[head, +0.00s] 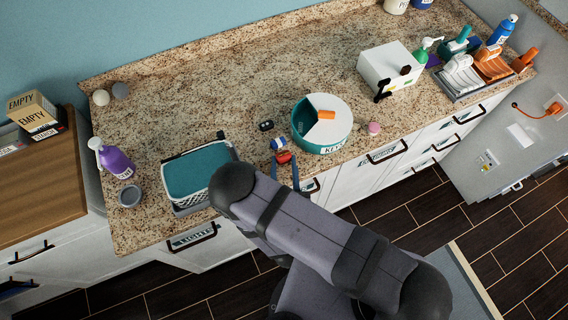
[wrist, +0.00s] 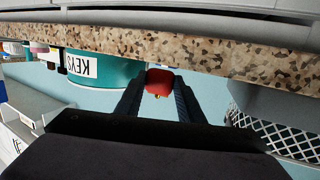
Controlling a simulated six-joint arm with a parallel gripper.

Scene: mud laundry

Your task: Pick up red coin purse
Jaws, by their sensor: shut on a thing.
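The red coin purse (head: 283,157) is near the counter's front edge, left of the white and teal round KEYS container. It also shows in the wrist view (wrist: 158,81), between the two dark fingers. My gripper (head: 285,164) is shut on the purse, with a finger on each side of it; it also shows in the wrist view (wrist: 159,86). Whether the purse touches the counter is not clear. My arm covers part of the counter's front edge.
The KEYS container (head: 304,118), with an orange item on its lid, stands close to the right. A small blue and white item (head: 278,143) and a dark fob (head: 266,125) lie just behind. A teal-lined basket (head: 199,174) stands left. The back middle counter is clear.

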